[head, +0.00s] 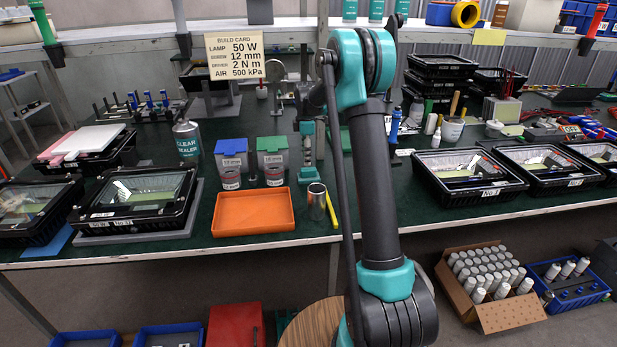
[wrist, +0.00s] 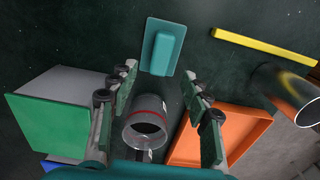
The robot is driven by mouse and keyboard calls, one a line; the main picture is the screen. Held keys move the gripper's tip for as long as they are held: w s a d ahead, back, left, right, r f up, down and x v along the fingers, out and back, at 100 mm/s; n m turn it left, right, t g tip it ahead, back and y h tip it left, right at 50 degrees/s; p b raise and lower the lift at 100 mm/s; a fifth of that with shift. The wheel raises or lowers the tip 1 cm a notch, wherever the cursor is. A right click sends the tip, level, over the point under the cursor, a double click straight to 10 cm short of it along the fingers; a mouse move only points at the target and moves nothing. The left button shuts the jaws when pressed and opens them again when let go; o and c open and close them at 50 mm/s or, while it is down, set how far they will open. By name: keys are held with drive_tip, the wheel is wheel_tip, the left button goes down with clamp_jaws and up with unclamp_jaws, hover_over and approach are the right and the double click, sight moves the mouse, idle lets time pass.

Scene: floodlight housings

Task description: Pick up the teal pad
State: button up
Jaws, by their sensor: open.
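The teal pad (wrist: 163,46) lies flat on the dark green bench top in the wrist view, a rectangular plate with a raised block on it. In the head view the pad (head: 308,176) sits right of the grey cans. My gripper (wrist: 159,73) is open and empty, its two fingers spread. In the wrist view the pad shows just beyond the fingertips, roughly centred between them and apart from them. In the head view my gripper (head: 308,160) points down over the pad.
A grey can with a red band (wrist: 149,122) stands close by. The green bin (wrist: 50,122) and orange tray (wrist: 225,137) flank it. A yellow bar (wrist: 262,47) and a shiny metal cylinder (wrist: 287,92) are right of the pad. The bench top above the pad looks clear.

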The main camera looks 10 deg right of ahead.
sight(309, 169)
drive_tip(key=shift+d+f, duration=0.25)
drive_tip(key=shift+f, duration=1.5)
drive_tip(key=shift+d+f, duration=0.2)
drive_tip(key=shift+f, duration=1.55)
clamp_jaws()
